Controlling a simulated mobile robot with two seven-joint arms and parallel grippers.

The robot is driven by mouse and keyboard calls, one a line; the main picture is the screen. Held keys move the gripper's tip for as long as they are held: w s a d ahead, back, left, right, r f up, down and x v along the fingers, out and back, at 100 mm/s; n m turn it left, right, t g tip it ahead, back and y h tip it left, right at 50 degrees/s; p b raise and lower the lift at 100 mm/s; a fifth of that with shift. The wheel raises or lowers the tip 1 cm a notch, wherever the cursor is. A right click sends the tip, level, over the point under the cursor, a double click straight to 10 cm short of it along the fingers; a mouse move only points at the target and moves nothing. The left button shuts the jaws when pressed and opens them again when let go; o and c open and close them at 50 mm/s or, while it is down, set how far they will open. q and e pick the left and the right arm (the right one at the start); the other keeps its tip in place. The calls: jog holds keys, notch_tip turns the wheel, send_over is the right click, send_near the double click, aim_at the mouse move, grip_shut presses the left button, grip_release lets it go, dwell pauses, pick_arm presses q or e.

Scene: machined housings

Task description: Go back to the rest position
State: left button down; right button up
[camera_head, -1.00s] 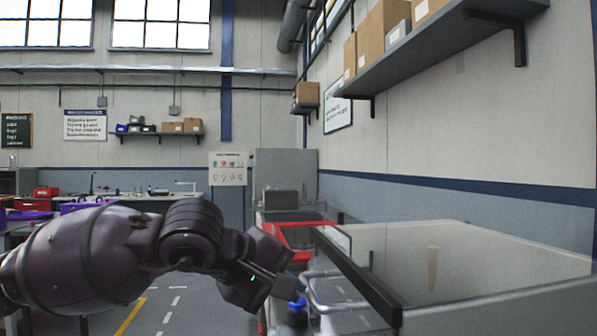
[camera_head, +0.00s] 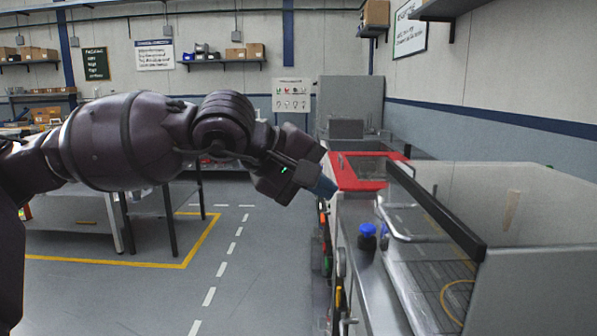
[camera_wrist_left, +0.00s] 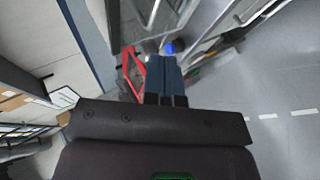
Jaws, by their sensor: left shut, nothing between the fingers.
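My left arm reaches in from the left in the head view. My left gripper (camera_head: 324,187) is shut and empty, held in the air in front of the red-framed machine and left of the steel worktop. Its fingers also show in the left wrist view (camera_wrist_left: 165,75), close together with nothing between them. My right gripper is in neither view.
A blue-capped dark bottle (camera_head: 367,238) stands on the steel worktop beside a clear-walled enclosure (camera_head: 520,205) with a metal handle. A red-framed machine (camera_head: 350,178) stands behind. The floor (camera_head: 260,265) left of the worktop is clear. A table (camera_head: 150,205) stands at the left.

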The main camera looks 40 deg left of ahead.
pick_arm(q)
jog(key=shift+f+p+v, duration=0.15)
jog(key=shift+p+v, duration=0.3)
jog(key=shift+v, duration=0.35)
jog(key=shift+f+p+v, duration=0.15)
jog(key=shift+p+v, duration=0.25)
jog(key=shift+v, duration=0.4)
jog(key=shift+s+a, duration=0.1)
jog(key=shift+a, duration=0.05)
